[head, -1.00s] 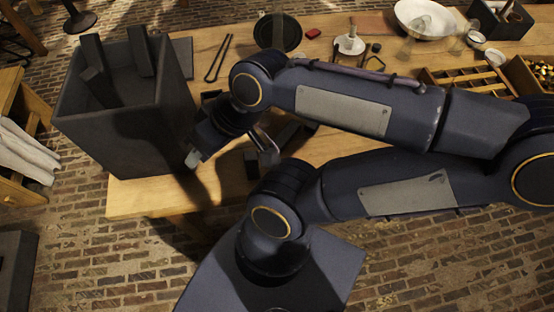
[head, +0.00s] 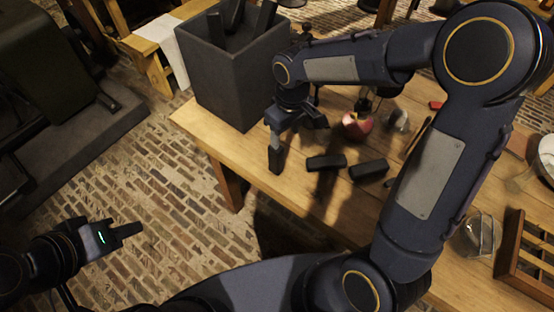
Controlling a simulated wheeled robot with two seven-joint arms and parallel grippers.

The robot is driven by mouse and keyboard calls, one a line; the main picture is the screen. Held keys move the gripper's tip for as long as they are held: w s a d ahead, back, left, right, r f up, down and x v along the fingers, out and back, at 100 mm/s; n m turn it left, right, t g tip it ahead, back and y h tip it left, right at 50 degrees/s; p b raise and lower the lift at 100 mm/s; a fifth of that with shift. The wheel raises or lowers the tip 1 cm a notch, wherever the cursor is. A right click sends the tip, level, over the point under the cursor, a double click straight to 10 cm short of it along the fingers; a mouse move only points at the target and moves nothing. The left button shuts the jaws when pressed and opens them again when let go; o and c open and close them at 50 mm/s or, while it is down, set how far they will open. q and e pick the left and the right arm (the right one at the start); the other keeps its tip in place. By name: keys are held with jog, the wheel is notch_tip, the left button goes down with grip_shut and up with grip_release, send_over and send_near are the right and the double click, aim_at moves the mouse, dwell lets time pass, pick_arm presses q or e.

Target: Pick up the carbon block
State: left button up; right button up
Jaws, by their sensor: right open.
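Two black carbon blocks lie on the wooden table near its front edge: one block (head: 326,162) and, to its right, another block (head: 368,169). More dark pieces (head: 238,18) stick up out of the grey bin (head: 235,85). My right gripper (head: 296,140) is open, pointing down over the table left of the two blocks and apart from them. A dark upright piece (head: 275,160) shows at its left finger; I cannot tell whether it is fingertip or a block. My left gripper (head: 122,232) is low at the left over the floor, its jaw gap unclear.
A red round object (head: 357,125) stands behind the blocks, with a clear glass item (head: 397,119) beside it. My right arm hides much of the table (head: 295,187). A wooden divided tray (head: 528,255) is at the right. Open brick floor (head: 150,215) lies left of the table.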

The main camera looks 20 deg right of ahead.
aim_at(276, 153)
jog(key=shift+n+h, duration=0.3)
jog(key=shift+n, duration=0.3)
jog(key=f, duration=0.1)
jog(key=w+a+f, duration=0.2)
jog(key=f, duration=0.1)
jog(key=shift+a, duration=0.1)
notch_tip(276, 153, down, 8)
jog(key=shift+r+p, duration=0.25)
jog(key=shift+p, duration=0.5)
jog(key=c, duration=1.2)
jog(key=shift+r, duration=0.2)
